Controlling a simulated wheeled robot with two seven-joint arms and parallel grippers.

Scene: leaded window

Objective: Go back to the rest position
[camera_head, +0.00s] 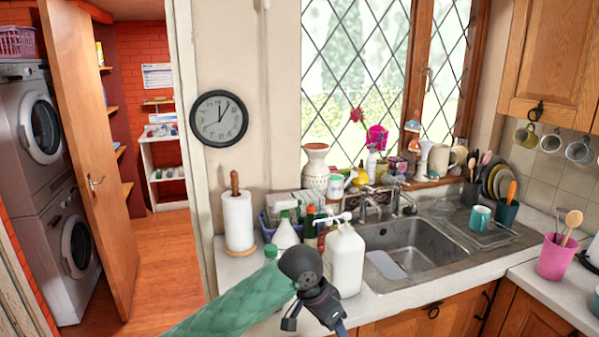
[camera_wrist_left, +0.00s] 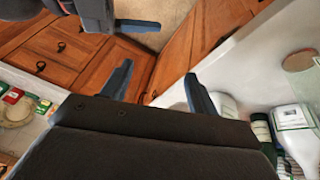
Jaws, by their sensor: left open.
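My left gripper (camera_head: 316,325) is in the lower middle of the head view, at the end of the green-sleeved arm. It hangs in front of the counter edge, near a white jug-like bottle (camera_head: 344,262). In the left wrist view its two blue-grey fingers (camera_wrist_left: 158,72) stand apart with nothing between them; cabinet fronts show beyond. A dark part with a blue-grey finger (camera_wrist_left: 137,25) at the top of that view looks like my right gripper. Only a piece of it shows, so its opening is hidden. The right arm is outside the head view.
The counter holds a paper towel roll (camera_head: 237,220), bottles, a sink (camera_head: 410,247), a teal mug (camera_head: 480,217) and a pink utensil cup (camera_head: 556,258). Wooden cabinets (camera_wrist_left: 62,45) lie below. An open door (camera_head: 88,160) and stacked washing machines (camera_head: 50,180) are at left, with clear floor beside.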

